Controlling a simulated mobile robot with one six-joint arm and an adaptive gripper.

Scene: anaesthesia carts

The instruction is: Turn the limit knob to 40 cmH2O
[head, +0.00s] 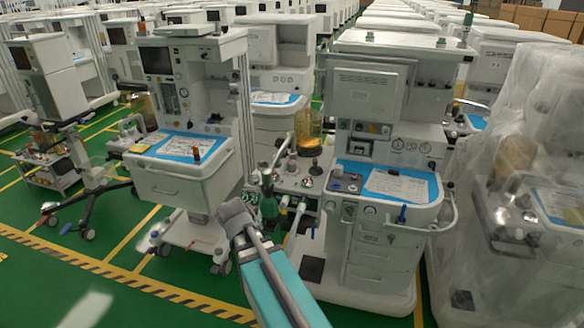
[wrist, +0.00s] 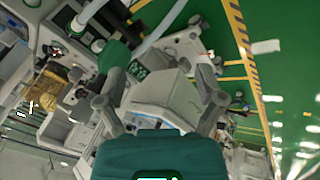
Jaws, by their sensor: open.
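My gripper (wrist: 162,84) is open and empty in the wrist view, its two grey fingers spread wide. The head view shows my arm's grey end in front of the middle anaesthesia machine (head: 372,215). Left of this machine's blue worktop, its side block carries a grey-topped knob (head: 307,182) and a taller knob-like part (head: 291,164). No label or scale is readable, so I cannot tell which part is the limit knob or its setting. A green bag-like part (head: 268,206) hangs beside the block, close to my arm; it also shows beside the left finger in the wrist view (wrist: 113,57).
Pale hoses (head: 295,222) hang below the side block. A clear amber bellows (head: 308,130) stands behind it. Another machine (head: 185,165) is at left, and a plastic-wrapped one (head: 530,190) at right. Green floor with striped tape (head: 120,275) is open at lower left.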

